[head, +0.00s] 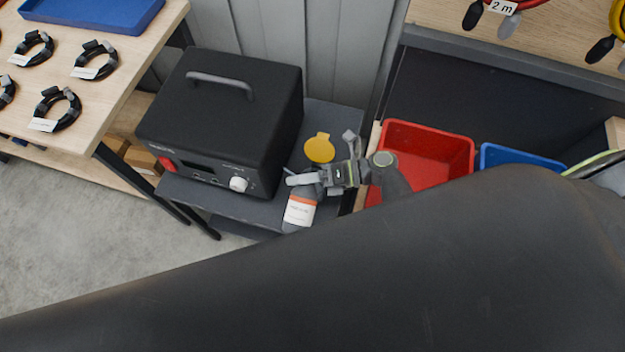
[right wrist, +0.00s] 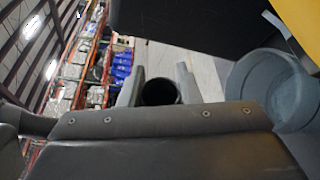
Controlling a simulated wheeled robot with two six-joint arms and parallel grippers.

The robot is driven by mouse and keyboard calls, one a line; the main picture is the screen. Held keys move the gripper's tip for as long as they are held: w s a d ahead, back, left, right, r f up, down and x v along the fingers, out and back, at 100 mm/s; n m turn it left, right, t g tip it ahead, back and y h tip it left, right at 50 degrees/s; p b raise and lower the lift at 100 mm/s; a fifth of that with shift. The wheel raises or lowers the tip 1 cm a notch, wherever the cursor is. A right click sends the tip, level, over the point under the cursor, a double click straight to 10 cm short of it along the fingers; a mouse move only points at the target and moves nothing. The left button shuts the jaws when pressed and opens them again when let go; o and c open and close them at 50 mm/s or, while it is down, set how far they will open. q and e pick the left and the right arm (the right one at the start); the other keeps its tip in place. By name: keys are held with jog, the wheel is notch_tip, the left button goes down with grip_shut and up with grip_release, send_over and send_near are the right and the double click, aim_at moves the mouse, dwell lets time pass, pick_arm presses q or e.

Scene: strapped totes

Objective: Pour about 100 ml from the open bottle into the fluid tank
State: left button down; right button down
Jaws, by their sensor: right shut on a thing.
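A dark grey bottle (head: 300,211) with a white and orange label is held by my right gripper (head: 308,180), which is shut on it. In the right wrist view, a dark round part of the bottle (right wrist: 160,92) shows between the two fingers; I cannot tell its fill level. A grey-blue round open vessel, likely the fluid tank (right wrist: 283,92), is at the right of that view, apart from the fingers. A yellow round lid (head: 319,148) lies just behind the gripper in the head view. The tank itself is mostly hidden there. My left gripper is not in view.
A black box with a handle (head: 221,115) stands left of the bottle on a dark cart (head: 242,208). A red bin (head: 428,150) and a blue bin (head: 518,158) are at the right. A wooden table (head: 92,117) with several coiled cables is at the left. My dark arm covers the foreground.

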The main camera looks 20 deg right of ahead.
jog(key=shift+m+b, duration=0.3)
jog(key=shift+w+d+r+m+y+p, duration=0.3)
jog(key=shift+w+m+y+p, duration=0.15)
jog(key=shift+m+p, duration=0.25)
jog(key=shift+s+a, duration=0.25)
jog(key=shift+a, duration=0.1)
dwell(0.6)
jog(key=shift+w+a+m+y+p, duration=0.1)
jog(key=shift+a+m+y+p, duration=0.2)
jog(key=shift+m+p, duration=0.3)
dwell(0.4)
jog(key=shift+m+p, duration=0.3)
jog(key=shift+m, duration=0.1)
dwell(0.9)
